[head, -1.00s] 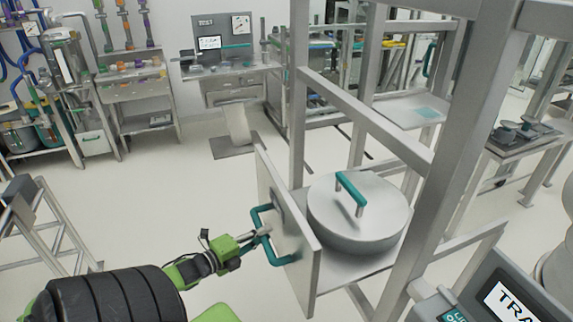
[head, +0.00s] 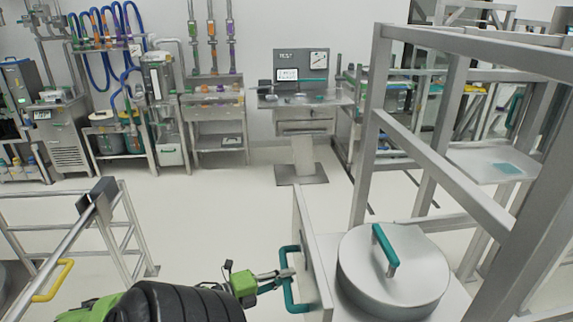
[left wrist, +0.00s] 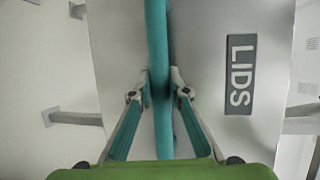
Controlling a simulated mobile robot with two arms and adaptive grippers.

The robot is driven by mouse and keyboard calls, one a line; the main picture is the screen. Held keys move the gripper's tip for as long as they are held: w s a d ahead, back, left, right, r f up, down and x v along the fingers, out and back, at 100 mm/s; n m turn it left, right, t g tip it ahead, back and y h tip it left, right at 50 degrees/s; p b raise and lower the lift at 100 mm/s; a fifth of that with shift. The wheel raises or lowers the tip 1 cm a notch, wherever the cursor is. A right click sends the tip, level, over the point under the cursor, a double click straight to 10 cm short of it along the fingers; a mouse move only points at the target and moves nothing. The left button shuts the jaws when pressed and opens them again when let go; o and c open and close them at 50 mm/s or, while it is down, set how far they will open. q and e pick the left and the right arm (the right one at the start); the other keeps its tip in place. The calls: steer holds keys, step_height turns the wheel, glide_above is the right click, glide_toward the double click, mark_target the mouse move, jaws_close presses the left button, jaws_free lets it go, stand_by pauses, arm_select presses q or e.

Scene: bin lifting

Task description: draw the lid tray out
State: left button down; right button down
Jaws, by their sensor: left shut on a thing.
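The lid tray (head: 310,250) has a flat upright grey front panel and extends from the metal frame. In the left wrist view the panel bears a dark "LIDS" plate (left wrist: 240,75). A vertical teal handle (head: 288,291) is on the panel. A round steel lid (head: 395,285) with its own teal grip lies on the tray behind the panel. My left gripper (head: 286,273) is shut on the handle. In the left wrist view its fingers (left wrist: 160,82) sit on both sides of the handle bar (left wrist: 157,35). My right gripper is not in view.
The metal frame's posts and rails (head: 440,165) stand around and right of the tray. A low railing (head: 120,225) stands at left. A test station (head: 300,110) stands at the back. Open floor (head: 220,220) lies between them.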

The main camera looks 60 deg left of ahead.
arm_select(q)
steer(key=c, duration=1.9)
jaws_free()
steer(key=shift+s, duration=0.15)
steer(key=s+r, duration=0.2)
steer(key=s, duration=0.9)
steer(key=shift+s, duration=0.3)
steer(key=s+d+f+n+g+y+b, duration=0.1)
steer(key=s+d+f+n+g, duration=0.15)
steer(key=f, duration=0.65)
steer(key=s+d+f+n+g+y, duration=0.15)
steer(key=f+n, duration=0.25)
steer(key=f, duration=0.5)
steer(key=s+d+f+n+g+b, duration=0.1)
steer(key=s+d+f+n+g, duration=0.25)
steer(key=f, duration=0.55)
steer(key=s+d+f+n+g+h+b, duration=0.1)
steer(key=s+d+f+n+g, duration=0.2)
steer(key=d+f, duration=0.7)
steer(key=s+d+f+n+g+h, duration=0.1)
steer(key=s+d+f+n+g, duration=0.2)
steer(key=d+f, duration=0.7)
steer(key=s+d+g, duration=0.1)
steer(key=d, duration=0.5)
steer(key=shift+s+b, duration=0.4)
